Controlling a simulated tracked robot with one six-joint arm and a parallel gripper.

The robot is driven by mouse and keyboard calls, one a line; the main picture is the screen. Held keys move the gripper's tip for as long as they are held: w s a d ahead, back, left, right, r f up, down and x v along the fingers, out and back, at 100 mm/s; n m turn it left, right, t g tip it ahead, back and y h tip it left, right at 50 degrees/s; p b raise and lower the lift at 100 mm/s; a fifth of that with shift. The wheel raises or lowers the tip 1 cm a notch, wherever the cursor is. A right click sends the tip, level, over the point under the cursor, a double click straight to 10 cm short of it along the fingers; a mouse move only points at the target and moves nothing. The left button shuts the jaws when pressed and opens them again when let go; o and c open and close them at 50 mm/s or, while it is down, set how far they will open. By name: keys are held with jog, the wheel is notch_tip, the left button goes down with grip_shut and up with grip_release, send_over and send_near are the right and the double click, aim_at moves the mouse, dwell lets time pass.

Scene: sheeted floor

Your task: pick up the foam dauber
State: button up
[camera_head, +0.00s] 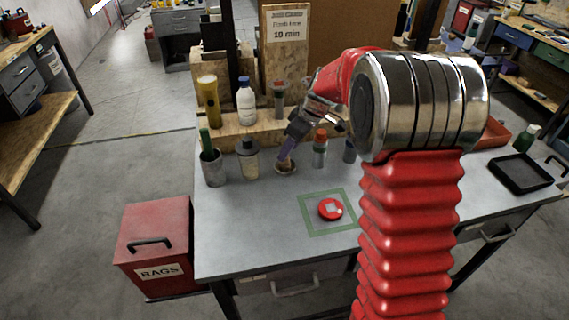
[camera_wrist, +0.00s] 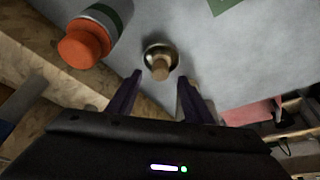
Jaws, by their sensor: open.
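The foam dauber (camera_wrist: 161,68) appears to be the small tan, round-topped piece at the top centre of the wrist view. It sits in or on a small round metallic dish (camera_wrist: 153,46). In the head view the dish (camera_head: 286,170) stands on the grey bench top, with the dauber mostly hidden by my gripper. My gripper (camera_wrist: 158,84) is open, with its two dark purple fingers apart and nothing between them. The dauber lies just beyond the fingertips, roughly centred between them. In the head view my gripper (camera_head: 285,158) points down right over the dish.
An orange-capped bottle (camera_wrist: 88,40) stands close to the left finger; it also shows in the head view (camera_head: 320,148). A white-bodied bottle (camera_head: 248,160) and a grey cup (camera_head: 213,168) stand left. A wooden shelf is behind. A red round tin (camera_head: 330,209) lies in front inside a green square.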

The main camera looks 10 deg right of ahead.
aim_at(285, 162)
jog(key=shift+f, duration=0.1)
jog(key=shift+x, duration=2.6)
jog(key=c, duration=1)
